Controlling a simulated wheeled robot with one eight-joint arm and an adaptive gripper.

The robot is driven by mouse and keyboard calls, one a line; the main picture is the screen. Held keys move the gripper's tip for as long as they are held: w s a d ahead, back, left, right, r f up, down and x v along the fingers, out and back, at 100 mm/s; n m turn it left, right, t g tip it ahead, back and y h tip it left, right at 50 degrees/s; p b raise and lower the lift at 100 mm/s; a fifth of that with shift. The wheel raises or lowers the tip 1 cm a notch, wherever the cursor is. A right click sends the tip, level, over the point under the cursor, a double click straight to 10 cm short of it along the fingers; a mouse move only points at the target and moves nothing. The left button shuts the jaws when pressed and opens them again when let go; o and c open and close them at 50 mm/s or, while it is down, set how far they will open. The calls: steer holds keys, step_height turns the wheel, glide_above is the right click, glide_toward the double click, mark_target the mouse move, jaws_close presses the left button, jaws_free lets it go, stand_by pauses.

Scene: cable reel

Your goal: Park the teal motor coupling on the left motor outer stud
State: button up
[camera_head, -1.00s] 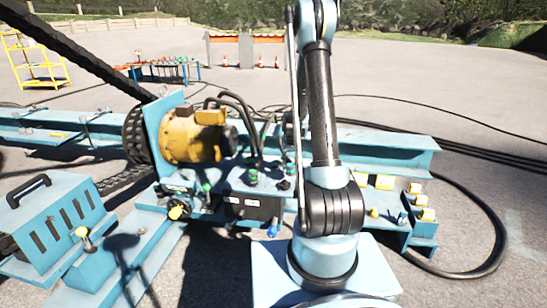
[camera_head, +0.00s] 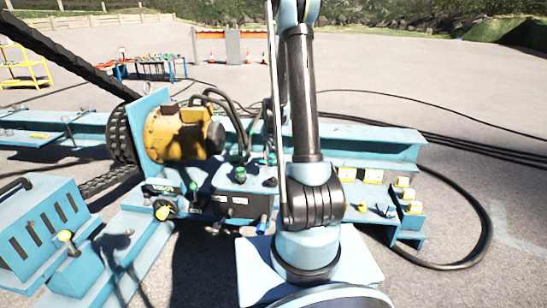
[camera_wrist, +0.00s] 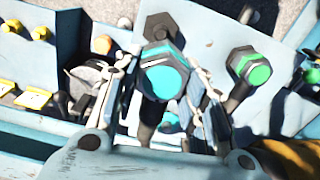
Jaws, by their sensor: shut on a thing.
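The teal coupling (camera_wrist: 165,76), with a bright hexagonal cap and a dark hose running down from it, is in the middle of the wrist view. My gripper (camera_wrist: 160,82) is shut on it, with one jointed finger on each side. A dark hexagonal stud or fitting (camera_wrist: 160,25) stands just beyond the coupling in that picture; I cannot tell whether they touch or whether it is the left motor outer stud. In the head view my arm hides the gripper and the held coupling. The yellow motor (camera_head: 178,135) stands left of my arm there.
A green-capped coupling (camera_wrist: 250,70) stands close at the right in the wrist view. Several yellow blocks (camera_wrist: 33,97) lie at the left. In the head view, a green-capped fitting (camera_head: 239,173) and black hoses (camera_head: 215,97) crowd the blue bench. A blue cabinet (camera_head: 42,225) stands at the left.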

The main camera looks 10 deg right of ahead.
mark_target(273, 156)
steer(key=shift+s+d+r+m, duration=0.1)
steer(key=shift+s+r+m, duration=0.4)
steer(key=shift+s+r, duration=0.25)
steer(key=shift+f, duration=4.35)
steer(key=shift+f, duration=0.35)
steer(key=o, duration=1.2)
steer(key=shift+o, duration=0.2)
steer(key=shift+r, duration=5.9)
